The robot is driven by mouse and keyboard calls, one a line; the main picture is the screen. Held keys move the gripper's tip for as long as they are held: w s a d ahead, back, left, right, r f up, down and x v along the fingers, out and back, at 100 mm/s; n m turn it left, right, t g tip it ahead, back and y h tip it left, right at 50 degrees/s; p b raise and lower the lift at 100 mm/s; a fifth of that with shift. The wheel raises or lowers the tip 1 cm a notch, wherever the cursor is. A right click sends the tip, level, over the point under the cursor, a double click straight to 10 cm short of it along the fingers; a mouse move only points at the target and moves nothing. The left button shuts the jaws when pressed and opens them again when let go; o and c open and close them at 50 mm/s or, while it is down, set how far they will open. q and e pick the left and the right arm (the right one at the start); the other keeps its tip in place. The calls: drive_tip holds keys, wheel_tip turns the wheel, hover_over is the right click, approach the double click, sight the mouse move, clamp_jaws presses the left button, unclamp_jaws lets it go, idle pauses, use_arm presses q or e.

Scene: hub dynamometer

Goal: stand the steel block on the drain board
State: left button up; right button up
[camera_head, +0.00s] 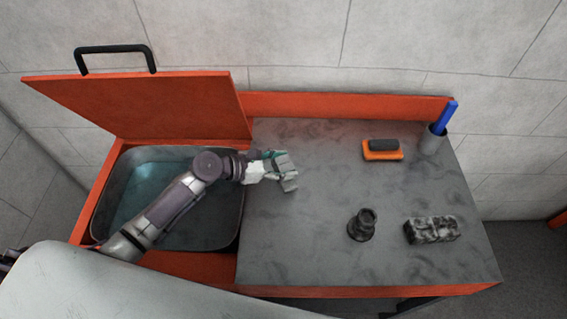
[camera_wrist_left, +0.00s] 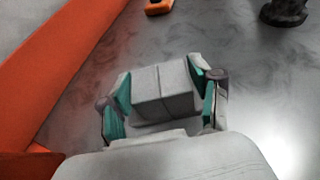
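The steel block (camera_wrist_left: 163,88) is a light grey block with a line down its middle. In the wrist view it sits between the two teal-padded fingers of my left gripper (camera_wrist_left: 162,96), which is shut on it. In the head view my left gripper (camera_head: 277,170) is over the left part of the drain board (camera_head: 310,240), the dark grey mottled top, and the block (camera_head: 284,162) shows partly between the fingers. I cannot tell whether the block touches the board. My right gripper is not in view.
A basin with bluish liquid (camera_head: 150,190) lies left of the board under a raised orange lid (camera_head: 150,105). On the board are an orange-and-black brush (camera_head: 382,150), a cup with a blue handle (camera_head: 433,142), a dark round part (camera_head: 362,226) and a mottled block (camera_head: 431,229). The board's middle is clear.

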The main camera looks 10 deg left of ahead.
use_arm(q)
drive_tip(key=shift+o, duration=1.2)
drive_tip(key=shift+r, duration=0.15)
drive_tip(key=b+v, duration=0.1)
drive_tip(key=v, duration=1)
drive_tip(key=shift+s+a+b, duration=0.1)
drive_tip(key=shift+b, duration=0.2)
drive_tip(key=shift+s+a+r, duration=0.15)
drive_tip(key=shift+s+a, duration=0.05)
drive_tip(key=shift+a, duration=0.1)
